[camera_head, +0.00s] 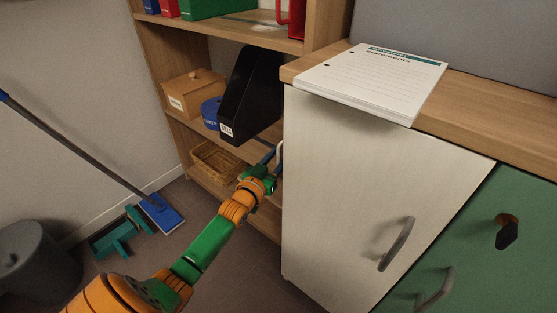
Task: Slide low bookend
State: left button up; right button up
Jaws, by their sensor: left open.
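My left arm reaches from the lower left to the shelf unit, and my left gripper (271,165) is open at the middle shelf, just right of a black magazine file (250,92). A blue edge (267,157) and a pale curved piece show at the gripper's tip. They are small and partly hidden, and I cannot tell whether either is the low bookend or whether the gripper touches it. The white cabinet covers the right part of that shelf. My right gripper is not in view.
The wooden shelf unit (159,70) also holds a cardboard box (194,92), a blue tin (210,112) and a wicker basket (215,163). A white cabinet (345,180) with papers (375,78) on top stands close right of my gripper.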

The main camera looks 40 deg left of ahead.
pick_arm(q)
grip_shut()
dwell(1.4)
